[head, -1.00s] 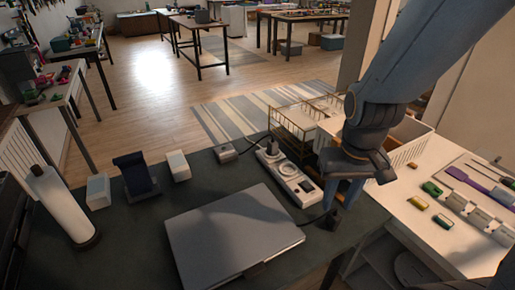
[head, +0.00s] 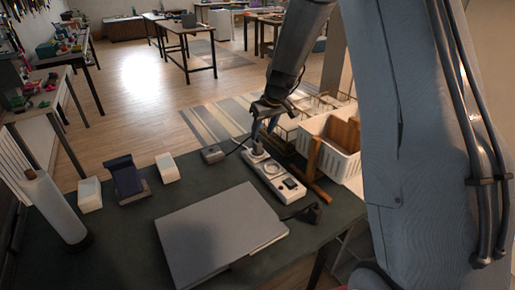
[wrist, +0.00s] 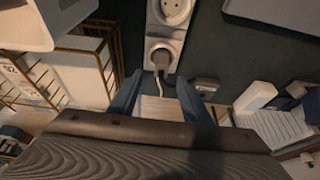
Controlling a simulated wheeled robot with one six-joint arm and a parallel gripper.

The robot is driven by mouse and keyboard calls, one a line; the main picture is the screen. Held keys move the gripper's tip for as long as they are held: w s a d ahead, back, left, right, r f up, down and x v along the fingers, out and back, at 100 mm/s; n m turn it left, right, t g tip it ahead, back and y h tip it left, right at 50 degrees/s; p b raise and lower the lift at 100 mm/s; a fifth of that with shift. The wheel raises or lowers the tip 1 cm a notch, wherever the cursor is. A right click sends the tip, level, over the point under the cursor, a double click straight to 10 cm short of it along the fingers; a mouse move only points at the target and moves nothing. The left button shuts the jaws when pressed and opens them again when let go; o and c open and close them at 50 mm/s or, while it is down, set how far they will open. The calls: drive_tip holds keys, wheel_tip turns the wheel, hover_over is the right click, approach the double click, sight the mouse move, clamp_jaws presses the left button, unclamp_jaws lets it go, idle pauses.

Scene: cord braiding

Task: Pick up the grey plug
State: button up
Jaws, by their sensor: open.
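A grey plug (head: 258,151) sits in the far socket of a white power strip (head: 290,188) on the dark table. In the wrist view the grey plug (wrist: 161,57) stands in its round socket, with a pale cord running from it toward my gripper. My gripper (head: 264,132) is open and empty above the far end of the strip, with its fingers just above the plug. In the wrist view, the fingers (wrist: 158,92) are spread on either side of the cord; the plug shows beyond the tips and looks apart from them.
A closed grey laptop (head: 215,232) lies left of the strip. A dark plug (head: 312,213) with a cord lies at the strip's near end. A small grey box (head: 212,154) stands to the left. A wire rack (head: 290,125) and white basket (head: 335,160) stand close on the right.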

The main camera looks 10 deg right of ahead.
sight(257, 142)
drive_tip(key=shift+p+x, duration=1.4)
drive_tip(key=shift+x, duration=2.6)
drive_tip(key=shift+w+a, duration=0.1)
drive_tip(key=shift+a, duration=0.05)
drive_tip(key=shift+c, duration=0.2)
clamp_jaws()
